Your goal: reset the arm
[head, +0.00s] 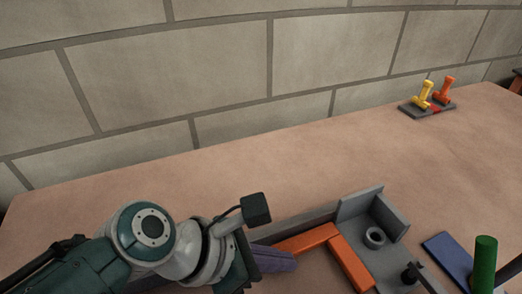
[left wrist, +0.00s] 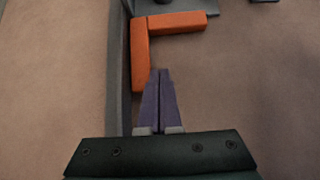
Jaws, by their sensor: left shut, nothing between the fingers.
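My left gripper (head: 292,260) comes in from the lower left of the head view, low over the table. Its two purple fingers are together with nothing between them. In the left wrist view the closed fingertips (left wrist: 158,72) point at the inner side of an L made of orange bars. One orange bar (head: 305,240) lies along a grey wall (head: 305,219), and the other orange bar (head: 350,263) meets it at a corner. The fingers look close to the wall-side bar; I cannot tell whether they touch it. My right gripper does not show.
A grey jaw-crusher frame with an upright plate (head: 362,207) and a ring (head: 374,236) stands right of the bars. A blue plate (head: 446,252) and a green cylinder (head: 484,262) are at lower right. Yellow (head: 423,95) and orange (head: 445,90) handles stand at back right. The middle table is clear.

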